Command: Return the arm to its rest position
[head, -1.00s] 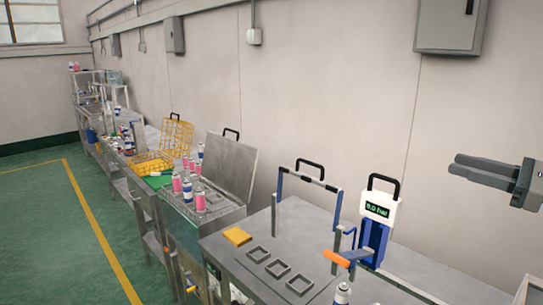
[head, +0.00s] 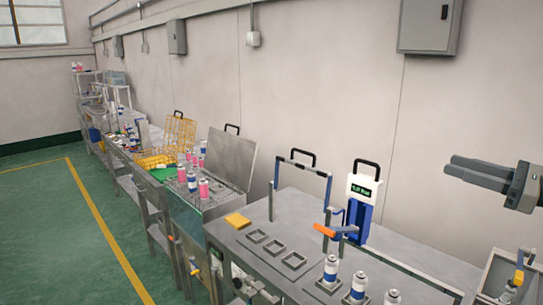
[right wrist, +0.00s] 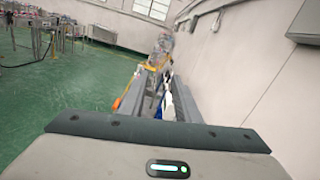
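My right gripper (head: 447,164) is in the air at the right of the head view, empty, its fingers pointing left. In the right wrist view its two fingers (right wrist: 158,73) stand apart with a gap between them. It is clear of the bench (head: 300,205) and touches nothing. My left gripper is not in view. The blue and white device (head: 361,203) with a green-lit display stands on the bench, left of and below the gripper. Blue and white cans (head: 331,268) stand upright in holders along the bench's front.
A grey wall box (head: 428,25) hangs above the gripper. A bin (head: 497,272) is at lower right. An orange-handled tool (head: 325,230) and a blue frame (head: 328,185) stand on the bench. Pink and blue cans (head: 192,181) stand farther left. Green floor at left is clear.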

